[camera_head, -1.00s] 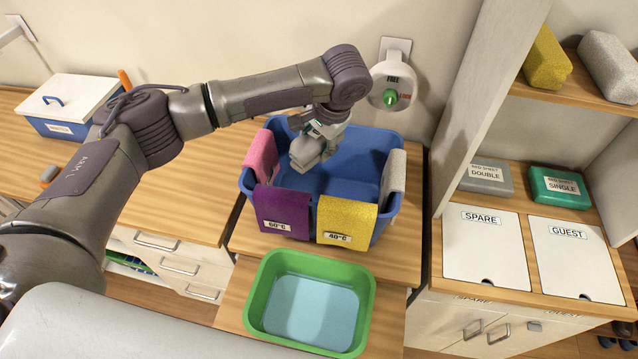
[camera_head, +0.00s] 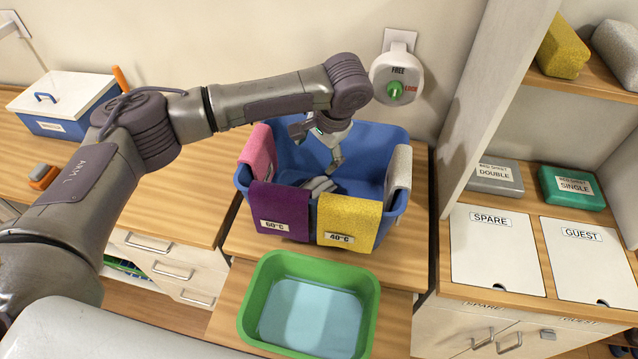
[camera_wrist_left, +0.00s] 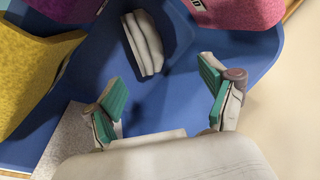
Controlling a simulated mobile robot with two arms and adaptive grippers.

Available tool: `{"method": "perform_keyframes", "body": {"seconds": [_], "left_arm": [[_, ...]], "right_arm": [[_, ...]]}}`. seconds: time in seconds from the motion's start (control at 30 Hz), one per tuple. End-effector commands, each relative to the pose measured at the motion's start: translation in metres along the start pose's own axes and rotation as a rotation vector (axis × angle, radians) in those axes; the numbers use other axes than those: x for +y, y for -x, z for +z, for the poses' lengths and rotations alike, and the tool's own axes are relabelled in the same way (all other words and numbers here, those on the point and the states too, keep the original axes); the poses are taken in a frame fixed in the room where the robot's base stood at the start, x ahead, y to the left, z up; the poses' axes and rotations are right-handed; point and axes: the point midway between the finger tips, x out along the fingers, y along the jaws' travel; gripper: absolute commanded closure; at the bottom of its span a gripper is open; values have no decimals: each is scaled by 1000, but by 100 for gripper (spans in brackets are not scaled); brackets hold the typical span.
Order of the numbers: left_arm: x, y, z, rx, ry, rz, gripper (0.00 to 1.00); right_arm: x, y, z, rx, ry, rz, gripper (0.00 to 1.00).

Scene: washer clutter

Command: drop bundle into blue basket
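The blue basket (camera_head: 371,150) stands against the wall, with pink, purple, yellow and grey cloths over its rim. A small grey folded bundle (camera_head: 320,184) lies inside it, near the front wall between the purple and yellow cloths. The bundle also shows in the left wrist view (camera_wrist_left: 145,42), on the blue basket surface. My left gripper (camera_head: 318,146) is above the basket; in the left wrist view its green-padded fingers (camera_wrist_left: 163,98) are spread wide with nothing between them. The bundle is apart from the fingers. My right gripper is not in view.
A green tub (camera_head: 254,310) with a pale blue bottom stands in front of the basket. A white-lidded blue box (camera_head: 68,96) is at the left. A round dial (camera_head: 396,80) is on the wall behind. Shelves with SPARE (camera_head: 490,250) and GUEST (camera_head: 588,262) lids stand at the right.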

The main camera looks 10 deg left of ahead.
Motion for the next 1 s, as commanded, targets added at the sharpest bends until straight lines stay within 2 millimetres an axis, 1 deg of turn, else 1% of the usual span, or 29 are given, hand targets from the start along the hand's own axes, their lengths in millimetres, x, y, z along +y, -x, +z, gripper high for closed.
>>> {"method": "perform_keyframes", "body": {"seconds": [0.17, 0.23, 0.37, 0.47, 0.7, 0.8, 0.9, 1.0], "left_arm": [[0, 0, 0, 0, 0, 0, 16], [0, 0, 0, -1, 0, 0, 16], [1, 9, 0, 2, -1, 1, 16], [0, 25, -1, 3, -1, 1, 16], [1, 78, -1, 5, -1, 0, 16], [1, 96, 0, 2, -1, 0, 16], [0, 109, 0, 2, -1, 0, 16], [0, 117, 0, 1, 0, 0, 16]], "right_arm": [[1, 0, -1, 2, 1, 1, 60], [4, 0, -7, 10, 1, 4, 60], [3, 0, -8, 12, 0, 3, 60], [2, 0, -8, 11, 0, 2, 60], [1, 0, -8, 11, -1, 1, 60], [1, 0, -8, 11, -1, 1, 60], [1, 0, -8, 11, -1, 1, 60], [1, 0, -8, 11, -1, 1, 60]]}}
